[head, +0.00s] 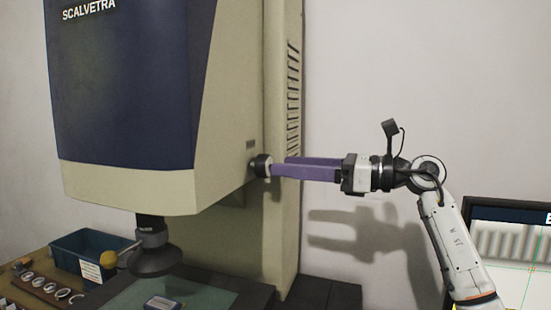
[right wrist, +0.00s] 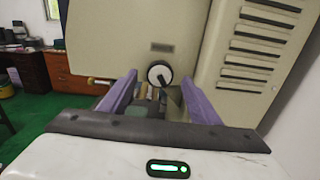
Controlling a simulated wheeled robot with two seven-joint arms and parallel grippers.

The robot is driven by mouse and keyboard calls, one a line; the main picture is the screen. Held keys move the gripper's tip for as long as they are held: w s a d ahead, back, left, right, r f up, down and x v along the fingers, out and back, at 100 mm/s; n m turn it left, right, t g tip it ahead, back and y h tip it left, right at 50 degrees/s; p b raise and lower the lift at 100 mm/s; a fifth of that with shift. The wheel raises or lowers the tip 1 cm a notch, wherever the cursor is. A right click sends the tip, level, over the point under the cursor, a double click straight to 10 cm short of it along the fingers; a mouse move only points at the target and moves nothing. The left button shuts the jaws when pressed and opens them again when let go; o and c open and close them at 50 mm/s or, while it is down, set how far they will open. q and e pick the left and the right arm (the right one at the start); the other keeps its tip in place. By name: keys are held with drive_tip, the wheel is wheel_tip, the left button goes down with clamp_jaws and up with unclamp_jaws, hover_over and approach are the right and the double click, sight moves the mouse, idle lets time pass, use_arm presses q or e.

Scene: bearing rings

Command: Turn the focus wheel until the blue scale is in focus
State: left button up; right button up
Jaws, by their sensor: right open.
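The focus wheel (head: 262,166), a black knob with a pale face, sticks out of the side of the cream and dark blue machine. My right gripper (head: 277,167) is open, with its long purple fingers pointing left and their tips at the wheel. In the right wrist view the wheel (right wrist: 159,73) shows between the two fingertips (right wrist: 159,78); I cannot tell whether they touch it. A small blue-edged piece (head: 163,303), perhaps the blue scale, lies on the stage glass under the lens. The monitor (head: 505,240) at lower right shows blurred grey stripes with a green crosshair. My left gripper is out of view.
The machine's lens (head: 153,258) hangs over the stage. A blue bin (head: 85,252) and a board with several metal rings (head: 45,286) stand at the left. The machine's vented rear column (head: 285,120) rises close beside the fingers. The wall behind my right arm is clear.

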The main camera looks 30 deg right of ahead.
sight(261, 166)
drive_tip(key=x, duration=0.3)
drive_tip(key=shift+w+a+p, duration=0.2)
drive_tip(key=shift+w+p, duration=0.1)
drive_tip(key=shift+p, duration=0.05)
drive_tip(key=c, duration=1)
drive_tip(key=shift+f+n+b, duration=0.15)
drive_tip(key=shift+n+b, duration=0.35)
drive_tip(key=shift+b, duration=0.15)
drive_tip(key=shift+c, duration=0.3)
use_arm(q)
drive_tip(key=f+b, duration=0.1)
drive_tip(key=b, duration=0.1)
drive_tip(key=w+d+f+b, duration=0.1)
drive_tip(key=b, duration=0.1)
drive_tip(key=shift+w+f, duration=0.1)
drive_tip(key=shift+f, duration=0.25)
use_arm(e)
drive_tip(key=n, duration=0.7)
drive_tip(key=shift+s+a, duration=0.1)
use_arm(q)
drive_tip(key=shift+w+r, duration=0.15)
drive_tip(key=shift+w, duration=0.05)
